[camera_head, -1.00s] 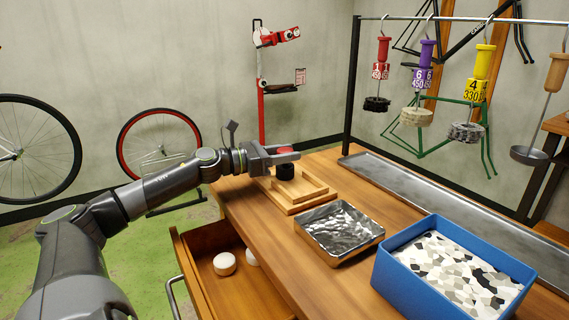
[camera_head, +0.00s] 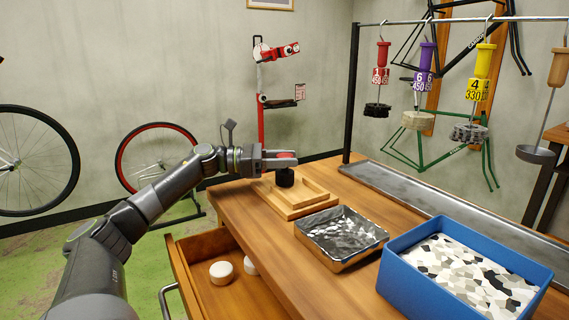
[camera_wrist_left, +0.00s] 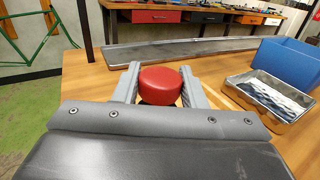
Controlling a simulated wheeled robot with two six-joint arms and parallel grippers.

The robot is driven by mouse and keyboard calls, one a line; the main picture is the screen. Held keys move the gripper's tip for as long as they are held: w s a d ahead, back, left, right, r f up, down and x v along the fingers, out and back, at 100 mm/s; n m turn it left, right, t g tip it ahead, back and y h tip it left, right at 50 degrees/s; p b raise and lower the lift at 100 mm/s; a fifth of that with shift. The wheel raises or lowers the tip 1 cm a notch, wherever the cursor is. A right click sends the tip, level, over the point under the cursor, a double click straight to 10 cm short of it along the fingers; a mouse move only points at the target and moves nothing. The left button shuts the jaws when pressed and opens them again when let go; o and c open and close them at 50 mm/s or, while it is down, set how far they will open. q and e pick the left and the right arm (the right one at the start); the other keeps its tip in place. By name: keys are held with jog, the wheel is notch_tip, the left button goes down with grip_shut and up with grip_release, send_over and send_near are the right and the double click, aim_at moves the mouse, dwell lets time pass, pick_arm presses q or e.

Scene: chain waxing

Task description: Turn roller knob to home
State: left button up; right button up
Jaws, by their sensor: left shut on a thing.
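The roller knob, a round red cap (camera_wrist_left: 160,84), sits between the two fingers of my left gripper (camera_wrist_left: 158,88) in the left wrist view. In the head view the red cap (camera_head: 284,155) shows above a black cylindrical body (camera_head: 285,178) at the wooden frame (camera_head: 318,203) on the bench. My left gripper (camera_head: 285,160) reaches in level from the left and is shut on the red knob. The fingers hide part of the knob's side. No marking for a home position can be made out. My right gripper is not in view.
A metal tray (camera_head: 372,250) and a blue box (camera_head: 397,280) of pale chips stand to the right. An open drawer (camera_head: 188,285) holds white pucks (camera_head: 221,272). A long metal tray (camera_head: 440,205) lies along the back, below hanging handles with weights (camera_head: 383,80).

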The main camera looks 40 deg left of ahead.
pick_arm(q)
jog(key=shift+w+a+r+m+g+h, duration=0.15)
jog(key=shift+r+m+g+h, duration=0.1)
jog(key=shift+m+g+h, duration=0.3)
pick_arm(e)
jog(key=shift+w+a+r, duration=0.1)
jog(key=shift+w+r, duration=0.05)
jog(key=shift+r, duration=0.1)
pick_arm(q)
jog(key=shift+m+g+h, duration=0.35)
jog(key=shift+g, duration=0.2)
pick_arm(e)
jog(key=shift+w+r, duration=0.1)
pick_arm(q)
jog(key=o, duration=0.7)
jog(key=shift+o, duration=1.3)
jog(key=shift+f, duration=0.15)
